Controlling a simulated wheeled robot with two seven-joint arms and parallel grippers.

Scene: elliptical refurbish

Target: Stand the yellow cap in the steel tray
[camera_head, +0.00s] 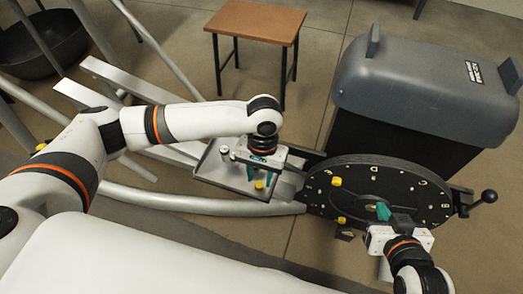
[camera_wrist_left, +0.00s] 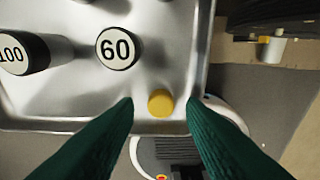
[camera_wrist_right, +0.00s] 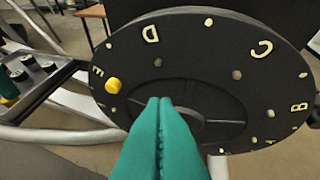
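The yellow cap (camera_wrist_left: 160,102) is in the steel tray (camera_wrist_left: 60,110), close to its near rim, with its round top facing up; it looks upright. It also shows in the head view (camera_head: 259,185). My left gripper (camera_wrist_left: 160,103) is open over the tray, its green fingers on either side of the cap with gaps visible. In the head view the left gripper (camera_head: 261,176) hangs over the tray (camera_head: 212,168). My right gripper (camera_wrist_right: 160,100) is shut and empty, its green fingertips together in front of the black lettered disc (camera_wrist_right: 130,45).
Black cylinders marked 60 (camera_wrist_left: 118,48) and 100 (camera_wrist_left: 25,55) stand in the tray. More yellow pieces sit on the disc, one near the letter E (camera_wrist_right: 113,85). A grey-lidded bin (camera_head: 425,85) stands behind the disc, and a wooden table (camera_head: 256,22) at the back.

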